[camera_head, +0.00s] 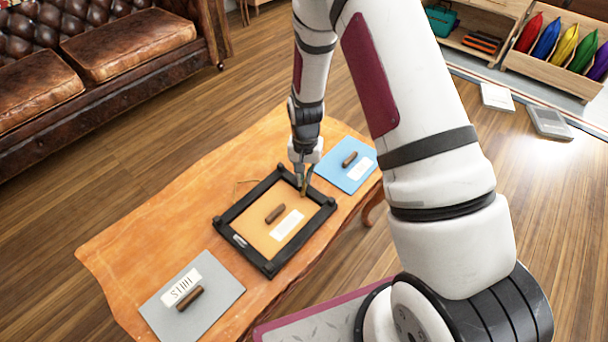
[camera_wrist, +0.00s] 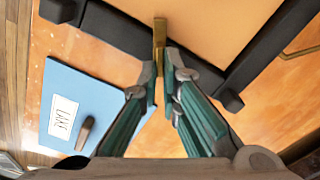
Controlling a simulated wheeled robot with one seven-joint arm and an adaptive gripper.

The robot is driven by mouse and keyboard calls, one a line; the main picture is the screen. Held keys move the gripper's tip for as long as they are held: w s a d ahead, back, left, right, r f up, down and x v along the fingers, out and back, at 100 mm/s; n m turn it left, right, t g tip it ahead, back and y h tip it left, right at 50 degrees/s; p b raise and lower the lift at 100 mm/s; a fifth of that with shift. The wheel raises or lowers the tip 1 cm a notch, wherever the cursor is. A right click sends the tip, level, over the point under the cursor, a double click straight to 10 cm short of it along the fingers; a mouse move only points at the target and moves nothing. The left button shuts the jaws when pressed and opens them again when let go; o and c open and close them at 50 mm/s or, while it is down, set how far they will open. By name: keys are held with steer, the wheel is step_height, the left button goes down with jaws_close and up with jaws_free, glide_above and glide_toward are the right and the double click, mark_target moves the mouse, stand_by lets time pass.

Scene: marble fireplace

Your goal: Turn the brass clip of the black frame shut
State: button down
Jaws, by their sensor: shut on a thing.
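The black frame (camera_head: 304,238) lies flat on the wooden table, around an orange panel (camera_head: 258,238) with a brown handle and a white label. In the wrist view the frame's dark bars (camera_wrist: 118,30) meet near the jaws. The brass clip (camera_wrist: 159,32) is an upright narrow strip there, reaching across the bar towards the orange panel. My gripper (camera_head: 303,176) is over the frame's far side. In the wrist view its fingertips (camera_wrist: 160,78) are closed on the clip's near end, which they partly hide. In the head view the clip is too small to make out clearly.
A blue panel (camera_head: 338,176) lies just beyond the frame, and a grey panel (camera_head: 220,290) lies at the table's near end. A thin brass-coloured rod (camera_wrist: 300,51) shows beside the frame. The table's (camera_head: 150,225) left part is bare. A leather sofa (camera_head: 130,45) stands behind.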

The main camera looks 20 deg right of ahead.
steer(key=m, duration=0.3)
steer(key=m+p, duration=0.1)
steer(key=m, duration=0.1)
steer(key=shift+s+d+m, duration=0.2)
steer(key=shift+m, duration=0.2)
stand_by(0.4)
steer(key=c, duration=1.8)
jaws_free()
step_height(320, 180, up, 12)
steer(key=shift+r, duration=0.1)
